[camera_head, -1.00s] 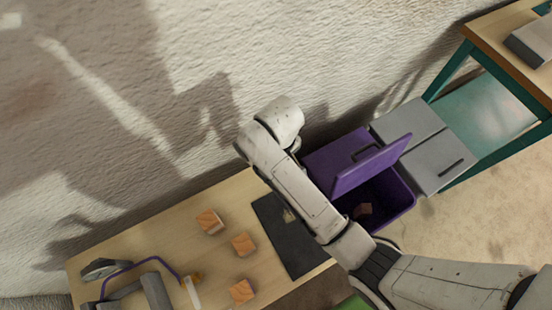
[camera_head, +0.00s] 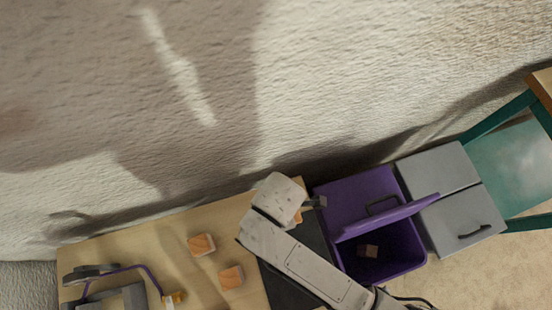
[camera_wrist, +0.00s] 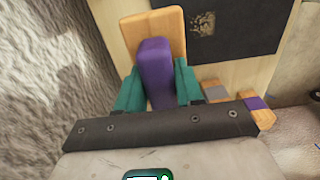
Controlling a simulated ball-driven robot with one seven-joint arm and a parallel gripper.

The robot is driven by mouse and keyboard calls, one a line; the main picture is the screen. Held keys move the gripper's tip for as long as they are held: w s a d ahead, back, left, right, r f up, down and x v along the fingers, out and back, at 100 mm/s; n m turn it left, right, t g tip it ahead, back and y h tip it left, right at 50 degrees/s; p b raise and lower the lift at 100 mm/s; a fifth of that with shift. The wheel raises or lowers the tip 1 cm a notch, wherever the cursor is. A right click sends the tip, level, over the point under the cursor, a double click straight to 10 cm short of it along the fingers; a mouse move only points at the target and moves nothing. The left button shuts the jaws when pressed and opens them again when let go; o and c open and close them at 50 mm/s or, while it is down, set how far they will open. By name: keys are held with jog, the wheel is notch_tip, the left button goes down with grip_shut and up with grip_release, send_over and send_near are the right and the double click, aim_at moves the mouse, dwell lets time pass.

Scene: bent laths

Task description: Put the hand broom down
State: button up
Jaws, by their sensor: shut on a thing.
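In the wrist view my gripper (camera_wrist: 157,88) has its two teal fingers closed on the purple grip of the hand broom (camera_wrist: 155,62). A flat orange-wood part of the broom (camera_wrist: 168,24) shows beyond the grip. The broom is over or on the pale wooden bench top; I cannot tell whether it touches. In the head view my pale arm reaches over the bench (camera_head: 130,243) and its wrist hides most of the gripper and broom. A dark mat (camera_wrist: 232,35) with a light worn patch lies right of the broom in the wrist view.
Wooden blocks (camera_head: 202,245) (camera_head: 231,277) lie on the bench. A purple bin (camera_head: 405,255) with raised lid holds a block. Grey boxes (camera_head: 458,222) and a teal-legged table (camera_head: 500,115) stand right. The rough wall is behind.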

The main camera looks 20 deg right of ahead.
jog(key=shift+w+d+f, duration=0.25)
jog(key=shift+w+f, duration=0.9)
jog(key=shift+f, duration=0.5)
jog(key=shift+w+d+f, duration=0.2)
jog(key=shift+w+f, duration=0.9)
jog(key=shift+f, duration=0.55)
jog(key=shift+w+d+f, duration=0.25)
jog(key=shift+w+f, duration=0.9)
jog(key=shift+f, duration=0.5)
jog(key=o, duration=1.1)
jog(key=shift+f, duration=0.15)
notch_tip(320, 180, up, 12)
jog(key=s+d+r+m, duration=0.1)
jog(key=s+d+m, duration=0.3)
jog(key=d+m, duration=0.2)
jog(key=s+d+r+m, duration=0.2)
jog(key=s+d+m, duration=0.1)
jog(key=d+m, duration=0.3)
jog(key=s+d+r+m+t, duration=0.1)
jog(key=s+d+m, duration=0.3)
jog(key=d, duration=0.5)
jog(key=m, duration=0.2)
jog(key=shift+s+r+m, duration=0.2)
jog(key=shift+s+m, duration=0.15)
jog(key=shift+m, duration=0.05)
